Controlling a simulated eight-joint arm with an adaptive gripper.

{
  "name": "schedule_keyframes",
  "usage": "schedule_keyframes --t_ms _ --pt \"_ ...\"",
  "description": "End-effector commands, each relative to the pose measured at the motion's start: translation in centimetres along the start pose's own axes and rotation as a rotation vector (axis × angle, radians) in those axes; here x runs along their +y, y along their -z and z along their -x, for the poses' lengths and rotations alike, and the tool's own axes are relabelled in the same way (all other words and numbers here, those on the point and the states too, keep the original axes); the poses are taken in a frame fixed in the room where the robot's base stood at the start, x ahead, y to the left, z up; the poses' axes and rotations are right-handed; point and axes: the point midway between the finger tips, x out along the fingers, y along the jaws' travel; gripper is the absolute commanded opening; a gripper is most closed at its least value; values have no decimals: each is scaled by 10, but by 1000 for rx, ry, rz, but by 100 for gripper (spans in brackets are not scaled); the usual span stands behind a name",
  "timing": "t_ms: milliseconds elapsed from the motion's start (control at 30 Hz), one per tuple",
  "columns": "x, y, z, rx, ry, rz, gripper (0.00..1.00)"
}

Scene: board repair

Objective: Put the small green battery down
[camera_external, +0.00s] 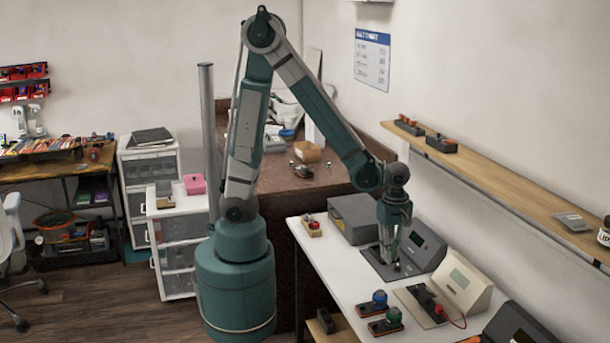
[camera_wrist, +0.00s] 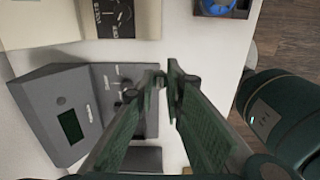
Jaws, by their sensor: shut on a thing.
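My gripper (camera_external: 391,264) points down over the dark base plate of a grey meter on the white bench. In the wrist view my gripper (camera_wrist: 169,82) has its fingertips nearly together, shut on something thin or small. I take it as the small green battery, but it is hidden between the green fingers and I cannot make out its shape. The grey meter (camera_external: 424,246) has a dark screen; in the wrist view the grey meter (camera_wrist: 40,98) lies left of the fingers, with its knob panel beside the fingertips. I cannot tell whether the held thing touches the plate.
A beige meter (camera_external: 462,283) with a red lead stands in front of the grey one. A blue knobbed piece (camera_external: 379,298) and a green knobbed piece (camera_external: 393,315) sit near the bench's left edge. A grey box (camera_external: 353,217) stands behind my gripper. A wooden shelf (camera_external: 490,186) runs along the right wall.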

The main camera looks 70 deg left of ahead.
Motion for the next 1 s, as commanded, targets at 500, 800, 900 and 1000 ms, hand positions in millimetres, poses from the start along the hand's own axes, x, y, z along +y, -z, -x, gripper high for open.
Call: schedule_keyframes --t_ms 500,800,900,1000 --pt "-10 -10 -2 0 0 3 3" --pt "-10 -10 -15 0 0 3 3" --pt "-10 -10 -26 0 0 3 3" --pt "-10 -10 -39 0 0 3 3"
